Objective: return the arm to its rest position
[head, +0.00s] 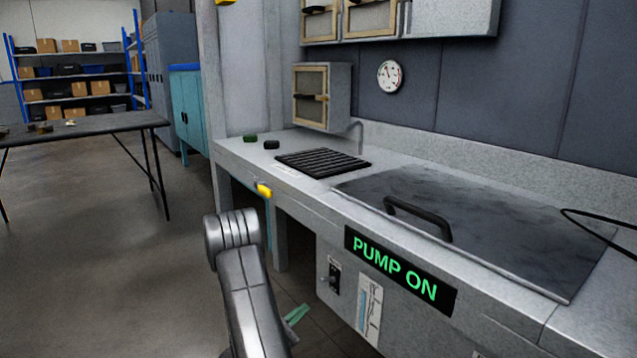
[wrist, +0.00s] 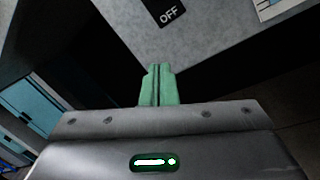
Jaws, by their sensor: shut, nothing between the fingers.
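My gripper (wrist: 158,86) shows in the wrist view as two green fingers pressed together, with nothing between them. In the head view only a green fingertip part (head: 296,314) shows beside my grey arm, low in front of the bench; the rest is hidden behind the arm. The arm is bent, with its elbow at the lower middle of the picture. In the wrist view an "OFF" label (wrist: 171,12) on the bench front lies beyond the fingers, apart from them.
The grey bench (head: 495,338) runs along the right, with a lit "PUMP ON" sign (head: 394,268), a switch (head: 333,278) and a handled lid (head: 500,225). A yellow part (head: 264,190) sticks out at its edge. A dark table (head: 90,126) stands left; the floor (head: 110,270) between is clear.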

